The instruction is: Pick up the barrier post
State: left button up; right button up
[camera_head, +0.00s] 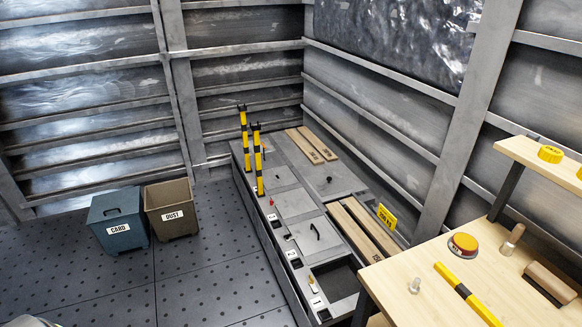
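A yellow and black striped barrier post (468,295) lies on the light wooden bench at the lower right, its near end close to the bottom of the view. Two more striped posts stand upright at the left edge of the long grey platform, a farther one (244,138) and a nearer one (258,160). Neither of my grippers is in view.
The wooden bench (420,275) also holds a red and orange round button (463,245), a wooden-handled tool (512,240) and a small pale peg (415,285). The grey platform (293,203) has an open recess. Blue CARD (118,220) and brown DUST (171,208) bins stand on otherwise clear floor.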

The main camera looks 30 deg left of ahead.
aim_at(256, 130)
jog(key=i+j+z, duration=0.3)
jog(key=j, duration=0.2)
jog(key=j+z, duration=0.3)
jog(key=j, duration=0.15)
jog(key=j+z, duration=0.3)
jog(key=j, duration=0.25)
jog(key=i+j, duration=0.05)
